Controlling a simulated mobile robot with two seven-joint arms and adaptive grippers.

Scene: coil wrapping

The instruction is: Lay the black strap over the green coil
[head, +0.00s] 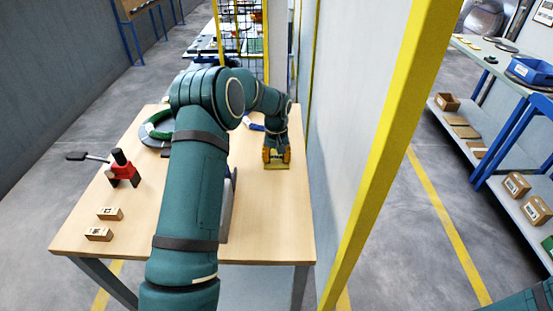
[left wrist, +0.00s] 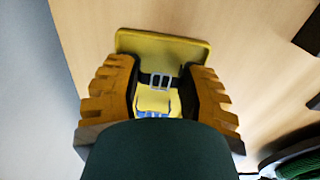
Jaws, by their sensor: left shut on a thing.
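My left gripper (head: 277,155) is low over the right part of the wooden table. In the left wrist view its two ridged orange fingers (left wrist: 165,95) are shut on a short black strap (left wrist: 148,79) with a silver buckle. The strap runs across between the fingers, in front of a yellow plate or holder (left wrist: 162,45). I cannot tell whether the strap still touches it. The green coil (head: 157,127) lies at the table's back left, partly hidden behind my left arm. Its edge shows in the left wrist view (left wrist: 296,167). My right gripper is not in view.
A red and black tool (head: 122,168) stands at the table's left, its handle reaching past the edge. Two small wooden blocks (head: 110,213) (head: 98,234) lie at the front left. A blue item (head: 255,126) lies behind my arm. A wall and yellow post (head: 380,150) stand close on the right.

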